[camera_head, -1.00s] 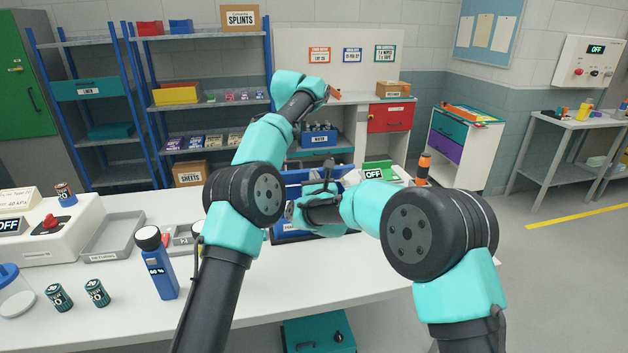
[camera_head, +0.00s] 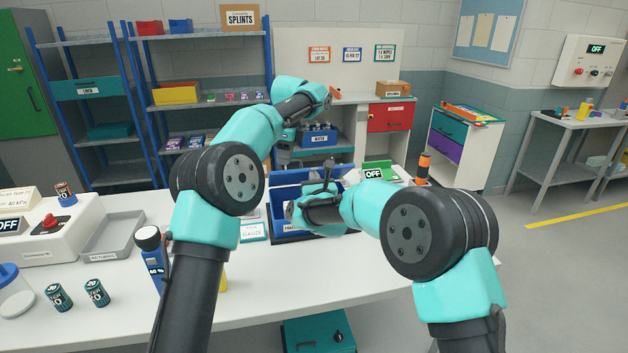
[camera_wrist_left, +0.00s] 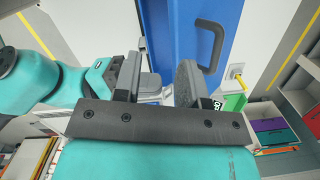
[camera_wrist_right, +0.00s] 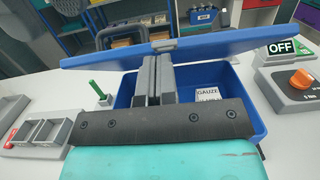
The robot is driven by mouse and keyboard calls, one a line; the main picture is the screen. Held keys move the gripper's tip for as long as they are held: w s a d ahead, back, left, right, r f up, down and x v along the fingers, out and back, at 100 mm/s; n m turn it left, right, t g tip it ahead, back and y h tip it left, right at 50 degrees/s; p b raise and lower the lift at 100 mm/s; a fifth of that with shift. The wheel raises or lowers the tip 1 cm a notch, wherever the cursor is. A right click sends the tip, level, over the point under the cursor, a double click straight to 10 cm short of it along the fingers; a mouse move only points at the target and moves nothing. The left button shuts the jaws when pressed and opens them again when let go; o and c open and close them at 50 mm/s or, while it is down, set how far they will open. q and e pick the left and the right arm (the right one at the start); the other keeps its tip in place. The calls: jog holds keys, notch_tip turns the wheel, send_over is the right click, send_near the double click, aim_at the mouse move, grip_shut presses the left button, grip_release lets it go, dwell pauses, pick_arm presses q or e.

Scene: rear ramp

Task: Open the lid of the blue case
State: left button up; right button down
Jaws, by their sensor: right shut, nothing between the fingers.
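The blue case (camera_head: 281,215) stands on the white table, partly behind my arms. In the right wrist view its lid (camera_wrist_right: 225,45) is raised at a slant above the body (camera_wrist_right: 245,115), leaving a gap that shows a gauze box (camera_wrist_right: 207,93) inside. My right gripper (camera_wrist_right: 156,64) is shut and empty, its fingertips in the gap just below the lid's edge by a grey latch; whether they touch is unclear. My left gripper (camera_wrist_left: 158,78) is open beside the blue lid (camera_wrist_left: 178,45) with its dark handle (camera_wrist_left: 215,45); contact is unclear. In the head view its fingers are mostly hidden.
A device with an OFF display (camera_wrist_right: 288,48) and orange knob stands close right of the case.

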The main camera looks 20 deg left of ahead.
pick_arm(q)
jog(key=s+a+f+m+g+y, duration=0.1)
jog(key=s+f+m+g, duration=0.3)
jog(key=s, duration=1.2)
jog(key=s+f+m+g+y, duration=0.1)
jog(key=s+f+m+g, duration=0.3)
jog(key=s, duration=1.3)
jog(key=s+a+f+m+g+y, duration=0.15)
jog(key=s+f+m, duration=0.35)
jog(key=s, duration=1.1)
jog(key=d+f+n+t+h, duration=0.1)
jog(key=d+f+n+h, duration=0.3)
jog(key=f+n, duration=0.45)
jog(key=d+f+n+t+h, duration=0.1)
jog(key=d+f+n+h, duration=0.3)
jog(key=f+n, duration=0.5)
jog(key=w+d+f+n+t, duration=0.1)
jog(key=w+f+n+t, duration=0.3)
jog(key=f, duration=0.5)
jog(key=w+f+n+t, duration=0.4)
jog(key=w+f+n, duration=0.2)
jog(key=f+n, duration=0.3)
jog(key=shift+d+f+h, duration=0.35)
jog(key=shift+f, duration=0.45)
jog(key=shift+t, duration=0.25)
